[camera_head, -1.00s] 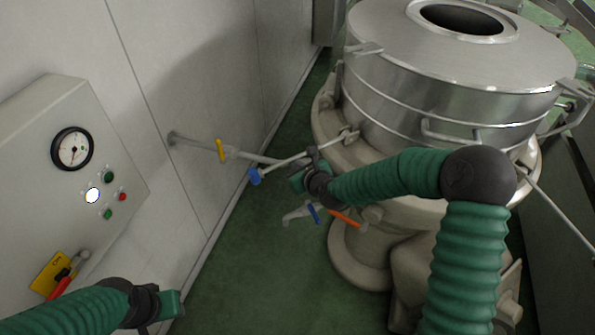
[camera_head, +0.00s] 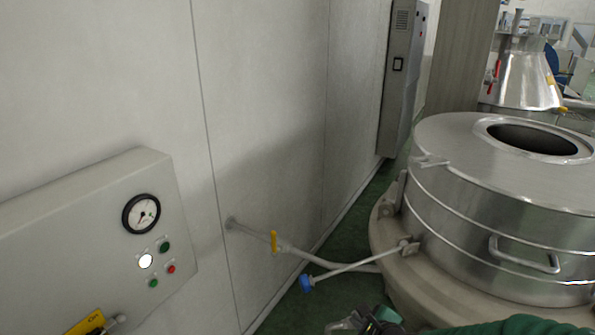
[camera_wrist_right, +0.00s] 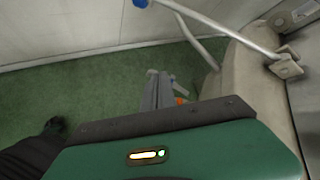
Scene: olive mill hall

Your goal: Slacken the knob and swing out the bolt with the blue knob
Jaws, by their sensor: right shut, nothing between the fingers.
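The bolt is a thin metal rod (camera_head: 352,266) hinged at a bracket (camera_head: 408,247) on the side of the steel vessel (camera_head: 490,225). It sticks out from the vessel toward the wall, and the blue knob (camera_head: 306,283) is on its free end. The right wrist view shows the rod (camera_wrist_right: 225,32) and the blue knob (camera_wrist_right: 140,3) at the top edge. My right gripper (camera_head: 364,315) is low at the bottom edge of the head view, below the rod and apart from it. It is shut and empty. My left gripper is out of view.
A control box (camera_head: 95,235) with a gauge is on the left wall. A pipe with a yellow lever (camera_head: 274,241) leaves the wall close behind the rod. Green floor (camera_head: 340,240) lies between wall and vessel. A tall grey cabinet (camera_head: 402,80) stands farther back.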

